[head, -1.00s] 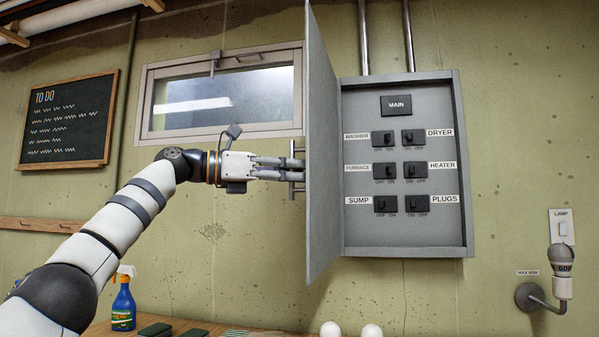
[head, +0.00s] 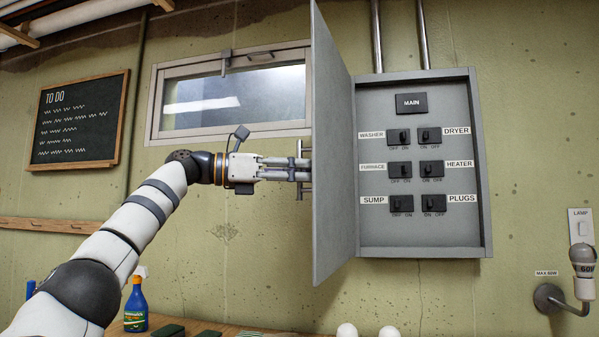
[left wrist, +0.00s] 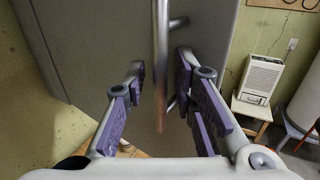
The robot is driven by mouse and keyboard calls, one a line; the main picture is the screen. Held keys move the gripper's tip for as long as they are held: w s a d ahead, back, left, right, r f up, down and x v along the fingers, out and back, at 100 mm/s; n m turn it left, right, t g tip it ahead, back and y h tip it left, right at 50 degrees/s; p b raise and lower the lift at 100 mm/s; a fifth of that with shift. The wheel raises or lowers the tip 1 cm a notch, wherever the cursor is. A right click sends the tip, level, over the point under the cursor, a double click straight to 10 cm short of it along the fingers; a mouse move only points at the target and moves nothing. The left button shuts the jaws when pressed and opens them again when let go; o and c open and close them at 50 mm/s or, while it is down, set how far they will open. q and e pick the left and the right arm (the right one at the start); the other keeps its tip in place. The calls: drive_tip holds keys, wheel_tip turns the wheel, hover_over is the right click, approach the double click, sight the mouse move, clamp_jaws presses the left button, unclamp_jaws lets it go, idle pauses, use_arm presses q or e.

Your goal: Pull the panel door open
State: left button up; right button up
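The panel door (head: 335,150) is a grey metal leaf. It stands swung well out from the grey breaker box (head: 420,240), its hinge side at the box's left edge. The box's inside with its switches shows. A vertical bar handle (head: 300,185) is on the door's outer face and shows large in the left wrist view (left wrist: 161,60). My left gripper (head: 308,170) is at the handle. In the left wrist view its purple-padded fingers (left wrist: 160,95) are apart, one each side of the bar, with gaps showing. My right gripper is not in view.
A wooden bench (head: 260,328) below holds a blue spray bottle (head: 136,308) and white bulbs (head: 368,331). A lamp on a bracket (head: 583,270) sticks out at the right. A window (head: 230,95) is behind my left arm.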

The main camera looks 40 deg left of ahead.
use_arm(q)
drive_tip(key=v, duration=1.2)
drive_tip(key=shift+r, duration=0.1)
